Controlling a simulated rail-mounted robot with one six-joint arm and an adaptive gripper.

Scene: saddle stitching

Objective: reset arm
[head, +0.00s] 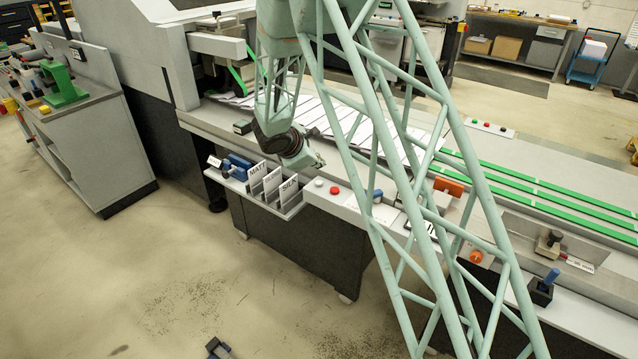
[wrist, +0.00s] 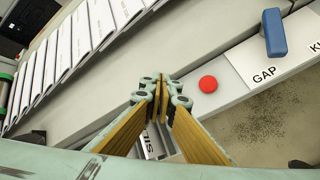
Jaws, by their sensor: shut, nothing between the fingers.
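My green-grey arm (head: 283,100) reaches over the front of the long stitching machine. My gripper (head: 317,160) is at its end, above the machine's front ledge near the sample cards marked MATT and SILK (head: 272,183). In the wrist view the fingers of my gripper (wrist: 161,84), with wood-coloured inner faces, meet at the tips. They are shut and hold nothing. A red button (wrist: 208,84) lies just to the right of the fingertips in that view, apart from them.
A row of white booklets (wrist: 75,45) lies on the machine bed. A blue handle (wrist: 275,35) stands by a GAP label. Green belts (head: 540,185) run to the right. A side bench (head: 95,125) stands at left; floor (head: 120,260) in front is mostly clear.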

